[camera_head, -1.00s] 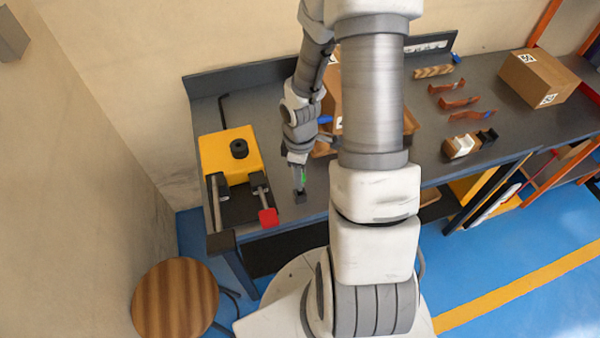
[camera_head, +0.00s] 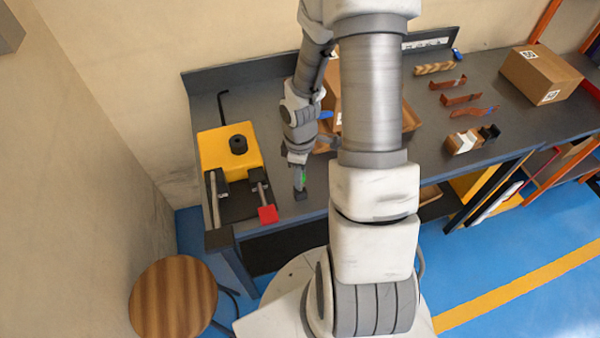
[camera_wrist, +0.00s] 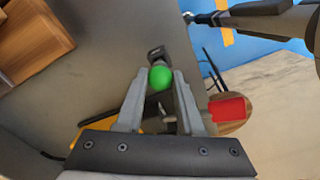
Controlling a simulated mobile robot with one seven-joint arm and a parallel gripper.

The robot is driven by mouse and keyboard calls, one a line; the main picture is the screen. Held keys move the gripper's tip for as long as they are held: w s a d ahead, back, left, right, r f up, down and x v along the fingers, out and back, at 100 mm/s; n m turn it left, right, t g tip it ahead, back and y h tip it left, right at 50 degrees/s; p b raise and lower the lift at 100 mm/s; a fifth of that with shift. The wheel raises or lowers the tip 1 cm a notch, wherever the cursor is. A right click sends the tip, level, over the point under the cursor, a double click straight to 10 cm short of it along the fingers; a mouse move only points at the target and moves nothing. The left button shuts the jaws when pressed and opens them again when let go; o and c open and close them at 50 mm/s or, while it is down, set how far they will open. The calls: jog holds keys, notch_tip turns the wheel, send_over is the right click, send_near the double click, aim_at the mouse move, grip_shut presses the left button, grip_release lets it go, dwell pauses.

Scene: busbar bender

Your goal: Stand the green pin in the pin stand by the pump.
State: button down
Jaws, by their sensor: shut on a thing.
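The green pin (camera_head: 303,177) is held in my gripper (camera_head: 299,170). Its round green head (camera_wrist: 160,77) shows between the two fingertips (camera_wrist: 158,80) in the wrist view, and the fingers are shut on it. The small dark pin stand (camera_head: 300,196) is on the bench right of the yellow pump (camera_head: 222,150). It shows just beyond the green head in the wrist view (camera_wrist: 157,53). The pin is over or at the stand; its lower end is hidden, so I cannot tell whether it is in the hole.
A red block (camera_head: 267,215) on the bender sits left of the stand near the bench's front edge. A cardboard box (camera_head: 333,100) is behind my arm. Copper busbars (camera_head: 460,99) and another box (camera_head: 540,75) lie at the right. A stool (camera_head: 172,300) stands in front.

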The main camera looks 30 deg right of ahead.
jog(key=shift+f+b, duration=0.85)
jog(key=shift+f, duration=0.25)
jog(key=shift+c, duration=2.2)
grip_release()
notch_tip(320, 180, up, 17)
jog(key=p, duration=0.3)
jog(key=shift+r+p, duration=0.2)
jog(key=shift+p, duration=0.2)
